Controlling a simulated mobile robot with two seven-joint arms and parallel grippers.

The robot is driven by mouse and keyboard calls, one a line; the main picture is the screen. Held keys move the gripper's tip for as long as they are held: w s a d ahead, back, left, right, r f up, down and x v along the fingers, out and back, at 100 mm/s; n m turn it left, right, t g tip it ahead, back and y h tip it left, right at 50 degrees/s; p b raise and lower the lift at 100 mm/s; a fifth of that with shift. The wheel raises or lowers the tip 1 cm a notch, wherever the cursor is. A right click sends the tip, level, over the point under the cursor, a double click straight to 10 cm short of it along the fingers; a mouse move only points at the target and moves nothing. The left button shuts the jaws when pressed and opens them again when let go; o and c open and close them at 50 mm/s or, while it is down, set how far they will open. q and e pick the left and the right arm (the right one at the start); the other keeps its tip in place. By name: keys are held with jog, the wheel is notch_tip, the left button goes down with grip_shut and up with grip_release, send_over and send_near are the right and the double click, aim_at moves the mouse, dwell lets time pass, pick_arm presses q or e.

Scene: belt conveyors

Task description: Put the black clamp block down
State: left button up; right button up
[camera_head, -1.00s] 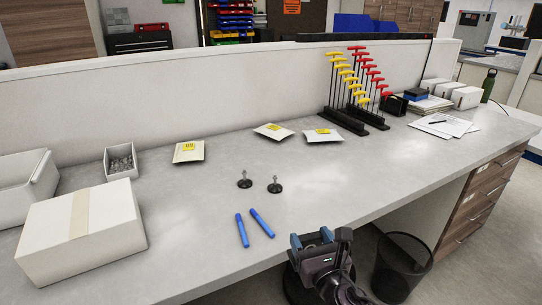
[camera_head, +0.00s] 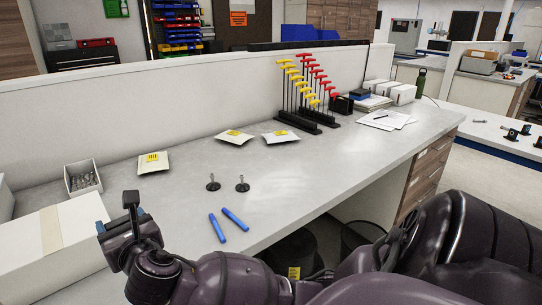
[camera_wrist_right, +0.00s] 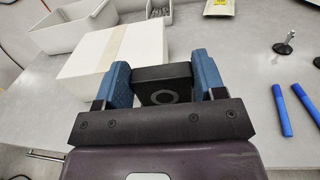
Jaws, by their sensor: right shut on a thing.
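The black clamp block (camera_wrist_right: 163,75) sits between the two blue fingers of my right gripper in the right wrist view, with a round hole mark on its near face. My right gripper (camera_head: 121,222) is shut on it; in the head view the gripper is at the lower left, in front of the right end of the closed white box (camera_head: 75,232). The block (camera_head: 131,198) shows there as a dark piece at the fingers. It appears held above the grey worktop (camera_head: 300,180), though the exact height is unclear. My left gripper is not in view.
Two blue markers (camera_head: 235,219) and two small black-footed parts (camera_head: 242,184) lie right of the gripper. An open bin of metal parts (camera_head: 84,179) stands behind. Hex-key racks (camera_head: 309,118) stand farther back. The worktop's middle right is clear. Small black pieces (camera_head: 511,134) sit on another table.

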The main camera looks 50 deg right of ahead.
jog(key=w+a+r+m+h, duration=0.1)
jog(key=w+a+r+h, duration=0.15)
jog(key=r, duration=0.65)
jog(key=shift+y, duration=0.45)
jog(key=f, duration=0.5)
jog(key=f+b, duration=0.1)
jog(key=f, duration=0.4)
jog(key=f+b, duration=0.1)
jog(key=f, duration=0.4)
jog(key=shift+w+a+f, duration=0.15)
jog(key=shift+w+a, duration=0.05)
jog(key=shift+w, duration=0.15)
jog(key=shift+f+b, duration=0.75)
jog(key=shift+f, duration=1.95)
jog(key=o, duration=1)
jog(key=shift+s, duration=0.1)
